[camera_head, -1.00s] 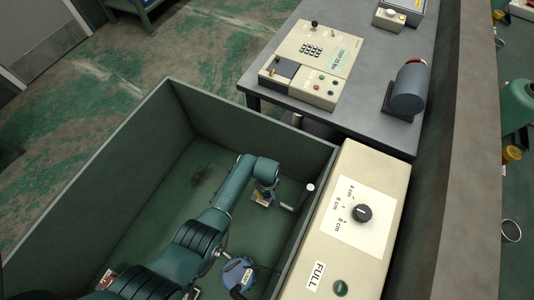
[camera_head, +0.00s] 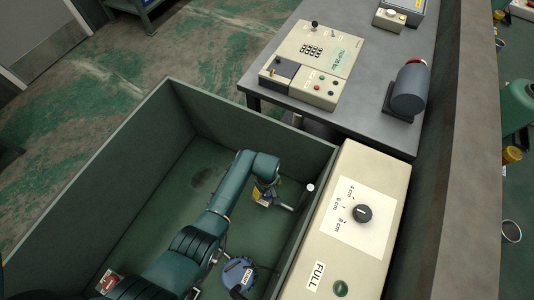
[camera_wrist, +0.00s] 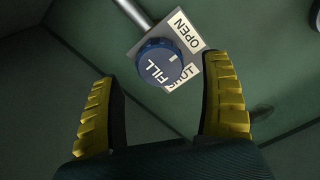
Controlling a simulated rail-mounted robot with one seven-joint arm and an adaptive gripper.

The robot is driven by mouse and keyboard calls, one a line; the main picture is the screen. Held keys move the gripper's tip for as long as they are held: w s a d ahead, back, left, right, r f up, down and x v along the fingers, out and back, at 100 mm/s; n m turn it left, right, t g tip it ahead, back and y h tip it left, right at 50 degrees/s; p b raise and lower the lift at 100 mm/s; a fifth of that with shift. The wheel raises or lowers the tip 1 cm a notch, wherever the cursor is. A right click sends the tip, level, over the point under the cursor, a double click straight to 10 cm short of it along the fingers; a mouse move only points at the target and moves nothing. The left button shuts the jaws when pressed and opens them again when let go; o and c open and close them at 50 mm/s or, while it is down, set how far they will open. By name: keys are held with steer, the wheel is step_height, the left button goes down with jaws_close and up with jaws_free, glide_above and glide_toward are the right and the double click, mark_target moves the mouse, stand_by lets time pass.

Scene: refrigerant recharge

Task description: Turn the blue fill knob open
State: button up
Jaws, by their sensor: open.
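My gripper (camera_wrist: 161,78) is open, with one yellow finger to the left of the knob and one to the right. Gaps show on both sides. In the head view my gripper (camera_head: 262,195) is small and low in the green pit; the knob cannot be made out there.
The pit's green walls (camera_head: 90,170) stand around my arm. A pipe (camera_wrist: 134,14) runs from the plate. A cream panel (camera_head: 335,265) with a black dial borders the pit on the right. A blue round part (camera_head: 238,272) lies below my arm. A grey table (camera_head: 375,110) stands behind.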

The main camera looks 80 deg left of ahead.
step_height(320, 180, up, 9)
steer(key=shift+f, duration=0.1)
stand_by(0.7)
